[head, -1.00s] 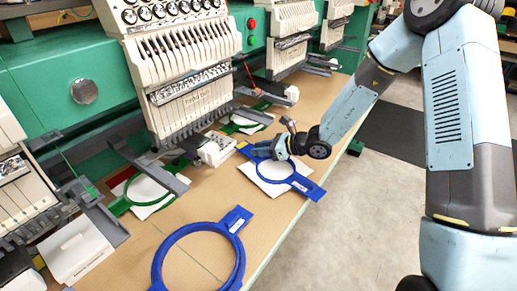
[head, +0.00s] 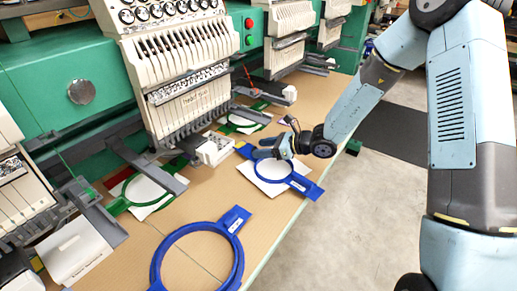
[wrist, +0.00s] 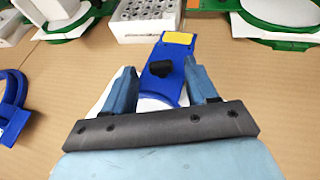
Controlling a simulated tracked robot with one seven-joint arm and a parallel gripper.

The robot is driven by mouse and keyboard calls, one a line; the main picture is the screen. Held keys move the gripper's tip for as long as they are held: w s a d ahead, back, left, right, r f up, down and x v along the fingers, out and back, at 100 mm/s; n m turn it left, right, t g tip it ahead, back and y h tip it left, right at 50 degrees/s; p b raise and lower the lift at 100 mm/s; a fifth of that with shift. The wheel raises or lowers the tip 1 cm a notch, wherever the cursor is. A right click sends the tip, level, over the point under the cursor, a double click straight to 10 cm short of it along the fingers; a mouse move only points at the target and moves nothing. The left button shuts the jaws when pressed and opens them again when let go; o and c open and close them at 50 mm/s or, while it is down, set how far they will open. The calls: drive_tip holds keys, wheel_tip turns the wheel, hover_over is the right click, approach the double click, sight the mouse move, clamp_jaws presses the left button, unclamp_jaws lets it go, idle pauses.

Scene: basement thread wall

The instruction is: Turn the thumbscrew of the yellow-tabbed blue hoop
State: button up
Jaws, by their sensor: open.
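The blue hoop (head: 290,180) lies on the table with white fabric (head: 257,180) in and under it. In the wrist view its blue bracket ends in a yellow tab (wrist: 178,38), and a black thumbscrew (wrist: 160,69) stands on the bracket. My gripper (wrist: 162,80) is open, with one blue finger on each side of the bracket near the thumbscrew. The fingers look apart from the thumbscrew; whether they touch the bracket I cannot tell. My gripper (head: 268,148) hides part of the hoop's far side in the head view.
A second, larger blue hoop (head: 237,260) lies nearer on the table (head: 290,215). Green hoops (head: 118,207) sit under the embroidery machine heads (head: 185,90). A white perforated block (wrist: 143,20) stands beyond the yellow tab. The table's right edge drops to the floor.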

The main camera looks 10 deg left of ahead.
drive_tip(key=v, duration=1.1)
drive_tip(key=shift+d, duration=0.4)
drive_tip(key=shift+r, duration=0.1)
